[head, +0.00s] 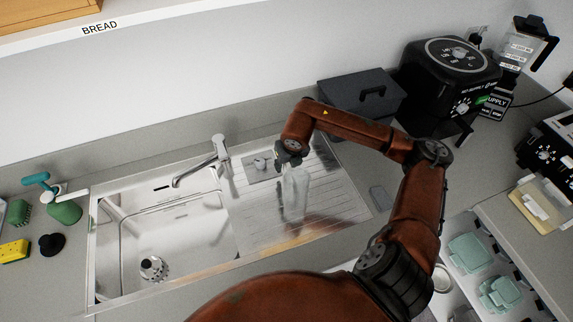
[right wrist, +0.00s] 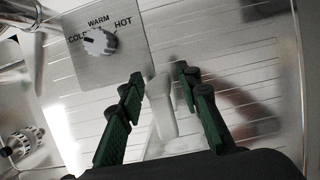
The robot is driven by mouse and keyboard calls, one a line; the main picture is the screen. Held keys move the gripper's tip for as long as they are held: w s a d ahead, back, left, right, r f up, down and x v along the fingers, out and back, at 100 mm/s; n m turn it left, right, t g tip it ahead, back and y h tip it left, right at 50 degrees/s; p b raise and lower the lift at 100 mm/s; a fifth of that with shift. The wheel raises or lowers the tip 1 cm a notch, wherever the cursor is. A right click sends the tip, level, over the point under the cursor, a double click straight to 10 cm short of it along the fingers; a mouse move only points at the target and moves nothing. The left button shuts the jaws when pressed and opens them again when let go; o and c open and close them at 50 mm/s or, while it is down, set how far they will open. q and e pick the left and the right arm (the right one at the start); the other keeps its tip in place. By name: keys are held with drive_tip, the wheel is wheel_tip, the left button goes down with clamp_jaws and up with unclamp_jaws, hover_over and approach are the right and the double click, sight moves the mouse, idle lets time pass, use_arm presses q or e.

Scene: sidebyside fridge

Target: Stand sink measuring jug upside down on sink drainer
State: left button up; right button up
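The clear measuring jug (head: 294,190) stands on the ribbed steel sink drainer (head: 335,192), right of the bowl. It is see-through, so I cannot tell which end is up. My right gripper (head: 290,157) is at the jug's top end, partly covering it. In the right wrist view, its green fingers (right wrist: 160,80) are spread on either side of a pale upright piece (right wrist: 162,108), apparently the jug's handle. Narrow gaps show between fingers and piece. The drainer ridges (right wrist: 230,60) lie behind. My left gripper is in neither view.
The sink bowl (head: 175,240) is empty, with a tap (head: 205,165) behind it. A temperature dial (right wrist: 100,42) is beside the drainer's back edge. A dark box (head: 360,95) and a black appliance (head: 450,75) stand at the back right. A sponge (head: 14,250) lies far left.

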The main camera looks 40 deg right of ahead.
drive_tip(key=shift+o, duration=0.4)
drive_tip(key=v, duration=1.2)
drive_tip(key=shift+a, duration=0.1)
